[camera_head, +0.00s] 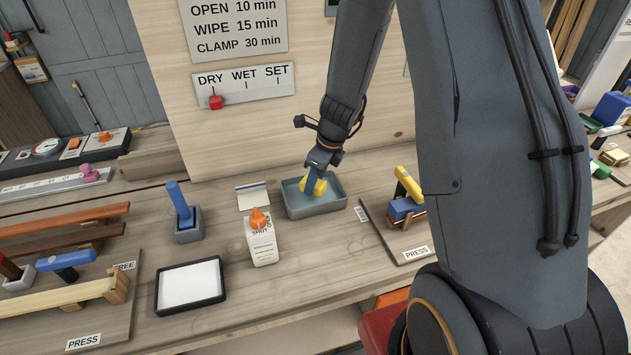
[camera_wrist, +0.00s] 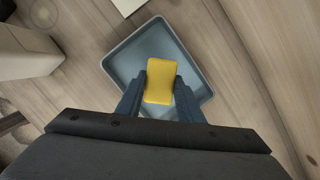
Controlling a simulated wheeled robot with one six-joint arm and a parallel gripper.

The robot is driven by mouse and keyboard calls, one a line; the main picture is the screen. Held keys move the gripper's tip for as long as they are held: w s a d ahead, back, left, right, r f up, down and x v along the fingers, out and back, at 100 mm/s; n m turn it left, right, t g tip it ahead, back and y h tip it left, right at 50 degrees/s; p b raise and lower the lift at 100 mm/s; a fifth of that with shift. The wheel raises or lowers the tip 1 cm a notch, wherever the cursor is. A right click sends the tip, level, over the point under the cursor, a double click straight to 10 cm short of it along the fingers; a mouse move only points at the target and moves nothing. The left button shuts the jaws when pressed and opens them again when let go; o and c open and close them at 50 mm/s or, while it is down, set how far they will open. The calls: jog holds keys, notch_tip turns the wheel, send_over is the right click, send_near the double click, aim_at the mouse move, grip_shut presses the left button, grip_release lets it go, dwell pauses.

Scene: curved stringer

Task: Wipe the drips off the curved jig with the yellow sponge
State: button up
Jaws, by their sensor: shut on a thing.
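The yellow sponge (camera_head: 314,187) is between the fingers of my gripper (camera_head: 316,180), over the blue-grey tray (camera_head: 337,202). In the wrist view the sponge (camera_wrist: 159,81) sits between both fingertips of my gripper (camera_wrist: 160,90), with the tray (camera_wrist: 127,57) behind it. I cannot tell whether the sponge touches the tray floor. A long pale curved wooden piece (camera_head: 50,301) lies at the lower left on a board with a PRESS label and a blue-handled clamp (camera_head: 66,260); it may be the curved jig. No drips can be made out on it.
A white bottle with an orange cap (camera_head: 262,243) stands just left of the tray. A black-rimmed white pad (camera_head: 190,284) and a blue-handled tool in a grey holder (camera_head: 184,215) are further left. A yellow-and-blue clamp (camera_head: 407,200) stands on a board to the right.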

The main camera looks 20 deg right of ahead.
jog(key=shift+r+p, duration=1.75)
jog(key=shift+p, duration=0.15)
